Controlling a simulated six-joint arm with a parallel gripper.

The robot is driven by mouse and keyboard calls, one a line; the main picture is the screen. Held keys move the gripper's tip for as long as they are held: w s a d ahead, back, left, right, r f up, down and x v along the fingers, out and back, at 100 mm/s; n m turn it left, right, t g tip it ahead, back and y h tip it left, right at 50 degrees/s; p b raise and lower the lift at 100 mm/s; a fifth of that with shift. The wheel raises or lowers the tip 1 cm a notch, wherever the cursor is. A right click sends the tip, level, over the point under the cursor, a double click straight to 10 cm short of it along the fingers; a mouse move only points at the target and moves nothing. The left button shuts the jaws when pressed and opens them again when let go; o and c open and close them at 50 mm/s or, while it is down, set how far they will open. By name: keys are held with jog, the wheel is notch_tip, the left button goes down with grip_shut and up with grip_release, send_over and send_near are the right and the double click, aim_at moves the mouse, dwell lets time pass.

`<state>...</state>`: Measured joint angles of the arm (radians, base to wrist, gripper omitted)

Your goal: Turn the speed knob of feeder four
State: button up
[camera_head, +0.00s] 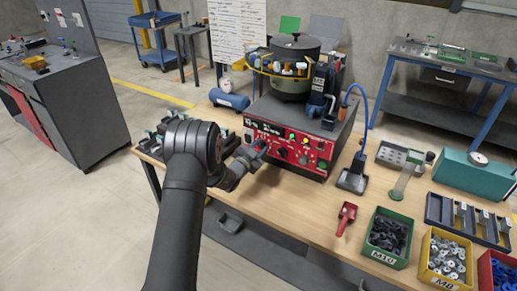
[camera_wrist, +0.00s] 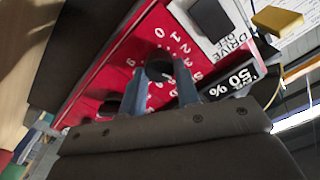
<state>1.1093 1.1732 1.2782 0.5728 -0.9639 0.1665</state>
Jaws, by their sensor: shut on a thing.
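The bowl feeder (camera_head: 293,148) stands on the wooden bench with a red control panel on its front. My gripper (camera_head: 262,147) is at the left part of this panel. In the wrist view, my gripper (camera_wrist: 158,75) has its two fingers on either side of a dark round knob (camera_wrist: 159,69) and is shut on it. White numbers ring the knob on the red panel (camera_wrist: 203,55). A black display reading 50 % (camera_wrist: 237,82) is beside the dial. In the head view the gripped knob is hidden by my gripper.
Another dark knob (camera_wrist: 108,108) is close to one finger. A white label marked DRIVE OFF (camera_wrist: 228,40) lies near the display. A red scoop (camera_head: 346,217) and a green bin (camera_head: 389,238) are on the bench to the right.

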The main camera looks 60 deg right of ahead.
dwell(0.3)
jog(key=o, duration=1)
jog(key=shift+a, duration=0.1)
jog(key=a, duration=1.7)
jog(key=shift+a, duration=0.15)
jog(key=d, duration=1.7)
jog(key=shift+d, duration=0.25)
jog(key=shift+a, duration=0.1)
